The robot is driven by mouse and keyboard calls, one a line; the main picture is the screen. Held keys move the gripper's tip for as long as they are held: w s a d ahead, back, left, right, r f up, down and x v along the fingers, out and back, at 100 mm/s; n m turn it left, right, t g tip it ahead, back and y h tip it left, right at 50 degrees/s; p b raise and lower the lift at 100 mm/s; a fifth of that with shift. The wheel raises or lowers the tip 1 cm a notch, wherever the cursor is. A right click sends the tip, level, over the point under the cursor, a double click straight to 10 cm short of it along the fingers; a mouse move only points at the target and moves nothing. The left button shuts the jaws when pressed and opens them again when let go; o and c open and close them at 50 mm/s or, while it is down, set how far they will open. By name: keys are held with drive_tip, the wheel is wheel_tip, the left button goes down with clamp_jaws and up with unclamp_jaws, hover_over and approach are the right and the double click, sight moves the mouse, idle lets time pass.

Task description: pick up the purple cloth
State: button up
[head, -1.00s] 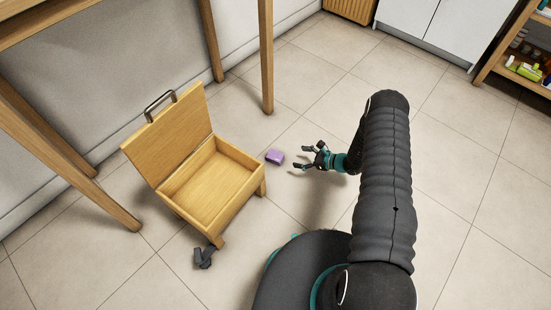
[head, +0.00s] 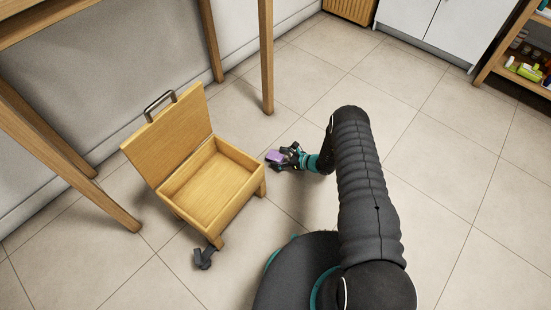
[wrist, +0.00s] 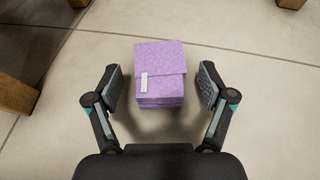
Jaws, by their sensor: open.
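The purple cloth (head: 274,156) is a small folded block on the tiled floor, to the right of the wooden box. In the wrist view the cloth (wrist: 160,72) shows its folded top, a front edge and a small white tag. My gripper (head: 282,157) is at the cloth in the head view. In the wrist view my gripper (wrist: 160,88) is open, with one finger on each side of the cloth's near part. Gaps show between both fingers and the cloth.
An open wooden box (head: 212,181) with its lid raised stands just left of the cloth. A wooden table leg (head: 267,60) rises behind it. A grey object (head: 203,258) lies by the box's front. The floor to the right (head: 440,150) is clear.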

sight(274, 156)
drive_tip(key=shift+x, duration=1.45)
drive_tip(key=shift+s, duration=0.1)
drive_tip(key=shift+c, duration=0.2)
drive_tip(key=c, duration=1)
drive_tip(key=shift+c, duration=0.2)
